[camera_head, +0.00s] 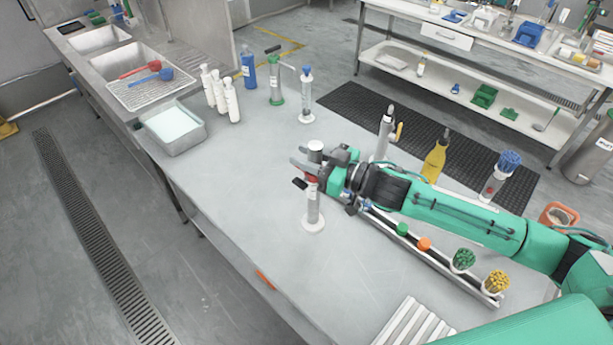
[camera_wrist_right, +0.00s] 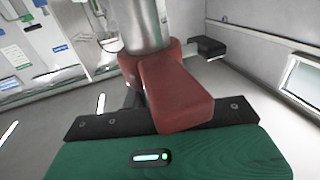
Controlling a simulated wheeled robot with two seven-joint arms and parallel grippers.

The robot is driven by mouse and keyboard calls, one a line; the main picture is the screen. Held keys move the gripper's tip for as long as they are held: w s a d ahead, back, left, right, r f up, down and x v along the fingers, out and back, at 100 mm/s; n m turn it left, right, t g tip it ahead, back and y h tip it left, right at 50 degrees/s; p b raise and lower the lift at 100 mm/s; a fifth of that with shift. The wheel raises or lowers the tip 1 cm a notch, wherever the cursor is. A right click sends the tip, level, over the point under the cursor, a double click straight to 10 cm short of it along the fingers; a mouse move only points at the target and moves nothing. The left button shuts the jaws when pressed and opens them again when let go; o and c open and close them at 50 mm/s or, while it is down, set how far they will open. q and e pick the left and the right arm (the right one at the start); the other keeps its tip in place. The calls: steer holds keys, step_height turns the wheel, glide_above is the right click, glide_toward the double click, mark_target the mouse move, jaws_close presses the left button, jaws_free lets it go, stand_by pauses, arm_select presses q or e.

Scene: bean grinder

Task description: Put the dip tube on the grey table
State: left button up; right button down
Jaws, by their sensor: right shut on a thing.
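My right gripper (camera_head: 311,179) is shut around a grey metal cylinder (camera_head: 314,206) with a white top and a round white base. The cylinder stands upright at the middle of the grey table (camera_head: 235,190); I cannot tell whether its base touches the top. In the right wrist view the cylinder (camera_wrist_right: 146,25) rises between the red finger pads (camera_wrist_right: 165,85). I cannot tell whether this cylinder is the dip tube, and no other thin tube is clearly visible. My left gripper is not in view.
White bottles (camera_head: 221,95), a blue bottle (camera_head: 248,68), a green-based grinder (camera_head: 276,85) and a blue-topped stand (camera_head: 306,98) line the back. A grey tub (camera_head: 173,128) is at left. A rack with cups (camera_head: 463,260) lies at right. The front left tabletop is clear.

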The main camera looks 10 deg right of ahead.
mark_target(314, 191)
step_height(314, 191, down, 7)
steer(key=p, duration=0.1)
steer(key=shift+f, duration=0.2)
steer(key=shift+f, duration=0.2)
steer(key=c, duration=1.1)
jaws_free()
steer(key=shift+s, duration=0.1)
steer(key=shift+r, duration=0.1)
